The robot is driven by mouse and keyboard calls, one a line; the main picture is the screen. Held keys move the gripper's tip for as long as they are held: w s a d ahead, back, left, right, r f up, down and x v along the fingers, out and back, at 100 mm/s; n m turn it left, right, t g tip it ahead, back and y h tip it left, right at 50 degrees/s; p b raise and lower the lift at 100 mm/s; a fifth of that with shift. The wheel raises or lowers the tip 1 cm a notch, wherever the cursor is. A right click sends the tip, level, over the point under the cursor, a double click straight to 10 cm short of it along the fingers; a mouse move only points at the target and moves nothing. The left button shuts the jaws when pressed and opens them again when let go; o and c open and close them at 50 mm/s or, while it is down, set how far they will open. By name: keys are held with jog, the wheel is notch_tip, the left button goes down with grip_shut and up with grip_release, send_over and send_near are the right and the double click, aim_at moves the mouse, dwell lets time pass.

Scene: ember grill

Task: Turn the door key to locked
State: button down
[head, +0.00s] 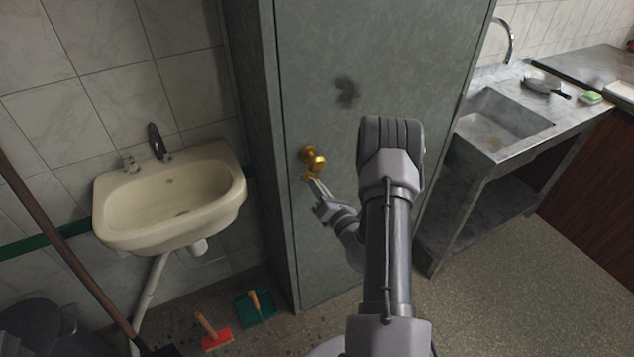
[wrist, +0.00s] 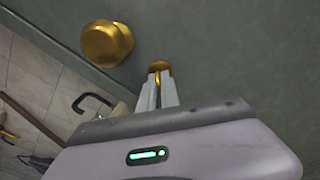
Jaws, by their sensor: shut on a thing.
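A grey-green door (head: 370,60) stands in the middle of the head view, with a round brass knob (head: 315,158) near its left edge. Just below the knob is a small brass key plate (head: 307,178). My gripper (head: 313,183) reaches it from the lower right. In the wrist view the knob (wrist: 106,43) is at upper left. My fingers (wrist: 157,90) are closed together at the brass lock part (wrist: 158,67). They are shut on the door key, which is mostly hidden between them, so its turn angle cannot be told.
A cream washbasin (head: 170,195) hangs on the tiled wall to the left. A red brush (head: 216,340) and a green dustpan (head: 256,306) lie on the floor below. A stone sink counter (head: 490,130) stands at right. The floor at lower right is clear.

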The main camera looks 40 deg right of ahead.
jog(key=m+p, duration=0.2)
jog(key=m, duration=0.3)
jog(key=shift+r+m+p, duration=0.1)
jog(key=shift+m+p, duration=0.2)
jog(key=shift+p, duration=0.1)
jog(key=m+p, duration=0.1)
jog(key=m, duration=0.3)
jog(key=shift+m+p, duration=0.3)
jog(key=shift+p, duration=0.1)
jog(key=c, duration=1.6)
grip_release()
jog(key=p+v, duration=0.1)
jog(key=v, duration=1.6)
jog(key=shift+s+a, duration=0.15)
